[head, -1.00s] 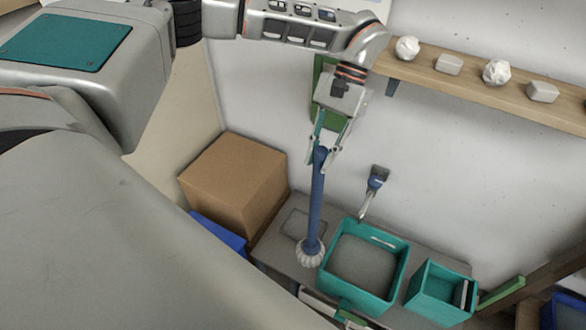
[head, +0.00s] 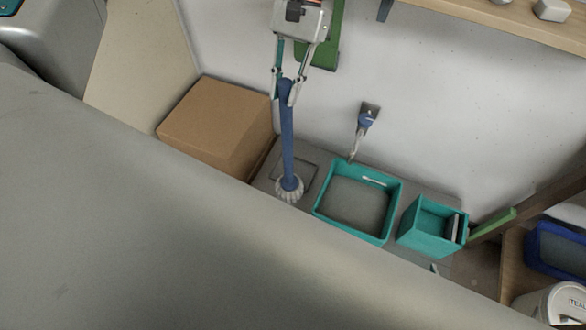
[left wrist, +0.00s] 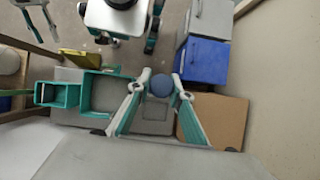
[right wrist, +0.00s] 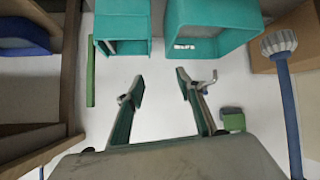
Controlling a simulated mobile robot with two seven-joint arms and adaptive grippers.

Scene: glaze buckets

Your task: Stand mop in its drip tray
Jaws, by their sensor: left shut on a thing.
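The mop has a blue handle (head: 288,140) and a whitish fluted head (head: 289,189). My left gripper (head: 286,88) is shut on the handle's top and holds the mop nearly upright; it also shows in the left wrist view (left wrist: 159,90). A flat grey square with a dark rim, which looks like the drip tray (head: 307,173), lies on the grey bench. The mop head overlaps its near edge in the head view; whether they touch I cannot tell. My right gripper (right wrist: 160,88) is open and empty; the mop stands apart from it.
A cardboard box (head: 215,118) stands left of the tray. A large teal basin (head: 319,205) and smaller teal bin (head: 425,235) stand right of it. A blue-topped fixture (head: 365,121) projects from the wall. A wooden shelf (head: 480,22) runs above.

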